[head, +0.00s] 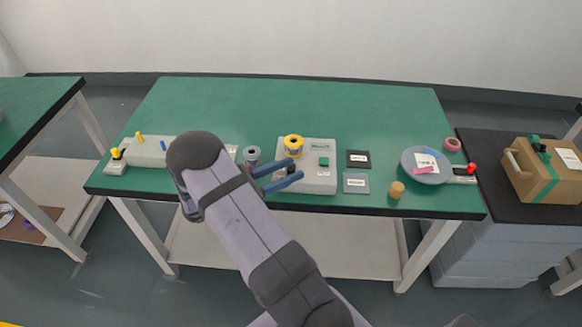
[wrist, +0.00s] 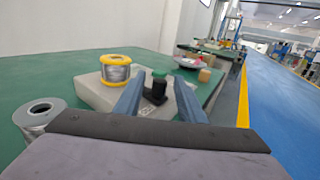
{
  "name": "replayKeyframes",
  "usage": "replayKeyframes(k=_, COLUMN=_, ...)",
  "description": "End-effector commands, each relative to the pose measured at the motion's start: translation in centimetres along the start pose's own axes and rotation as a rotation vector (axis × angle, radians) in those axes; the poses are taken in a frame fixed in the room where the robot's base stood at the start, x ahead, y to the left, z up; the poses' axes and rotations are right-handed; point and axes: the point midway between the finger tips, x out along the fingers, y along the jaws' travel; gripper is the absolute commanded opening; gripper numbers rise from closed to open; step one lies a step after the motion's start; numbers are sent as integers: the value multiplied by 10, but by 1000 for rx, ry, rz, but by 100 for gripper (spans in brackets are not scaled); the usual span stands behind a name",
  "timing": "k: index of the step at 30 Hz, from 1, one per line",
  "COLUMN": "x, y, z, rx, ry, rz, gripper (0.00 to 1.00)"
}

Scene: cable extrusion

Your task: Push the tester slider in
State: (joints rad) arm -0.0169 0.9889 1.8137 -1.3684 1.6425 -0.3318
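The tester is a light grey box (head: 318,178) on the green table, with a green button on its top. It also shows in the wrist view (wrist: 92,92). A black upright knob (wrist: 156,91), which looks like the slider, stands on the box with the green button (wrist: 159,74) behind it. My gripper (head: 295,172) has blue fingers, held apart at the left part of the box. In the wrist view, the open gripper (wrist: 158,83) has one finger on each side of the knob. I cannot tell whether either finger touches it. The slider's track is hidden.
A yellow-rimmed spool (head: 293,145) stands on the box's back left, close to my fingers. A grey spool (head: 251,154) stands left of the box. Two small plates, a wooden cylinder (head: 396,190) and a round grey dish (head: 411,174) lie right. The table's back is clear.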

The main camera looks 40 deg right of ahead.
Motion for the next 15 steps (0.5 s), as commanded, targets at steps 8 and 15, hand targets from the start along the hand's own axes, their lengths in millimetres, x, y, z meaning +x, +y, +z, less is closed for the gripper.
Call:
replayKeyframes(k=8, x=12, y=0, z=-1, rx=-1, ry=1, rz=1, gripper=36)
replayKeyframes(k=15, x=12, y=0, z=-1, rx=0, ry=1, rz=1, gripper=27)
